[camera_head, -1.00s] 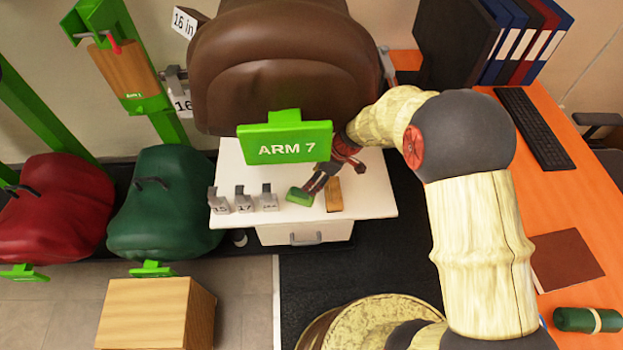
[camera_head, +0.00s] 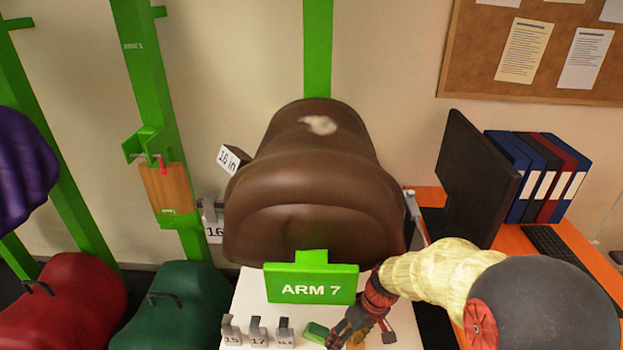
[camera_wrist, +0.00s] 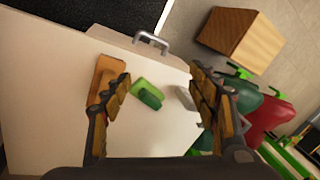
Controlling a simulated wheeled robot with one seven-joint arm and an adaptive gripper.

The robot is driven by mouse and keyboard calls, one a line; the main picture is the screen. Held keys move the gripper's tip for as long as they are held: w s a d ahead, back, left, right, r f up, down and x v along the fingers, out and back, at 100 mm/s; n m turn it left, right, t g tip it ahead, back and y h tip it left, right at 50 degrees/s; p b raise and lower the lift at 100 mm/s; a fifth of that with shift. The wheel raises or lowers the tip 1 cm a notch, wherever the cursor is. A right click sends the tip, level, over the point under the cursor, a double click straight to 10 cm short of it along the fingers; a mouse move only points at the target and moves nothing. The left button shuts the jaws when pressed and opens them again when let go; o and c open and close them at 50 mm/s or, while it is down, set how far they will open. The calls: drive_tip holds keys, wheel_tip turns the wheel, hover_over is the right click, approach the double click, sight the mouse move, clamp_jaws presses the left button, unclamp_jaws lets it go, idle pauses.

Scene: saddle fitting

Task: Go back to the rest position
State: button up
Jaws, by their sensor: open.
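My gripper (camera_head: 352,332) is low in the head view, at the front right of the white cabinet top and right of the ARM 7 sign. In the wrist view my gripper (camera_wrist: 160,112) has its two fingers wide apart with nothing between them in grip. Below it on the white top (camera_wrist: 60,80) lie a green block (camera_wrist: 147,93) and a wooden block (camera_wrist: 104,78). The green block also shows in the head view (camera_head: 316,332). A brown saddle (camera_head: 312,190) sits on the ARM 7 rack behind the gripper.
Several numbered grey gauges (camera_head: 258,332) stand left of the gripper. The green ARM 7 sign (camera_head: 310,284) juts out close by. A dark monitor (camera_head: 466,180) and binders (camera_head: 540,175) stand on the orange desk at right. A wooden box (camera_wrist: 241,38) stands on the floor.

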drive_tip(key=s+d+r+m+t+h+p, duration=0.1)
drive_tip(key=s+r, duration=0.4)
drive_tip(key=r, duration=0.5)
drive_tip(key=s+d+r+m+t+h+p, duration=0.1)
drive_tip(key=s+d+r, duration=0.4)
drive_tip(key=r, duration=0.5)
drive_tip(key=s+d+r+m+t+h, duration=0.1)
drive_tip(key=s+d+r+m+t, duration=0.2)
drive_tip(key=s+r, duration=0.3)
wheel_tip(320, 180, up, 5)
drive_tip(key=shift+s+d+f+t+p, duration=0.1)
drive_tip(key=shift+s+d+t+p, duration=0.2)
drive_tip(key=shift+t+p, duration=0.15)
drive_tip(key=shift+c, duration=0.8)
